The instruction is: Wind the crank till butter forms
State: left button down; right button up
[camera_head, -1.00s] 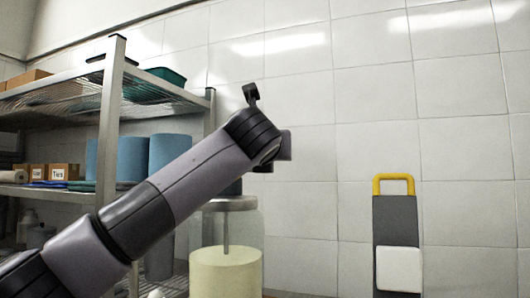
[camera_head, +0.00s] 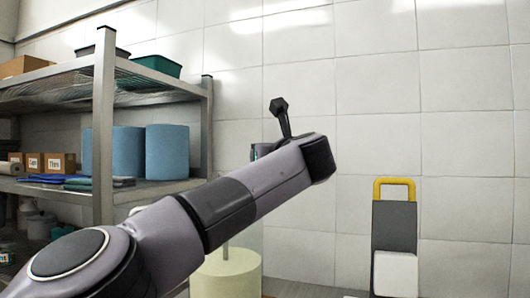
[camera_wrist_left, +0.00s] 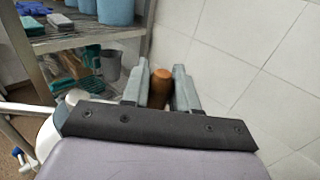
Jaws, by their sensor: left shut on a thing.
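The churn is a clear glass jar holding pale yellow cream (camera_head: 226,275), low in the middle of the head view. My left arm crosses in front and hides its lid and crank. In the left wrist view, my left gripper (camera_wrist_left: 160,72) is shut on a brown wooden crank handle (camera_wrist_left: 160,90), with one grey finger on each side of it. In the head view the fingers and handle are hidden behind my arm. I cannot tell whether butter is forming. My right gripper is not in view.
A metal shelf (camera_head: 103,130) stands at the left with blue rolls (camera_head: 167,152), small boxes and a green tray (camera_head: 150,64). A grey board with a yellow handle (camera_head: 394,183) stands at the right. A tiled wall closes the back.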

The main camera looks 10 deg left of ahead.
pick_arm(q)
jog(key=shift+r, duration=0.2)
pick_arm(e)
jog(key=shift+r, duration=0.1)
pick_arm(q)
jog(key=c, duration=0.9)
grip_release()
jog(key=shift+c, duration=0.2)
jog(key=shift+f, duration=0.1)
jog(key=shift+s+d+f+b, duration=0.15)
jog(key=shift+s+d+b, duration=0.05)
jog(key=shift+s+b, duration=0.25)
jog(key=b+v, duration=0.3)
jog(key=v, duration=0.3)
jog(key=shift+b, duration=0.35)
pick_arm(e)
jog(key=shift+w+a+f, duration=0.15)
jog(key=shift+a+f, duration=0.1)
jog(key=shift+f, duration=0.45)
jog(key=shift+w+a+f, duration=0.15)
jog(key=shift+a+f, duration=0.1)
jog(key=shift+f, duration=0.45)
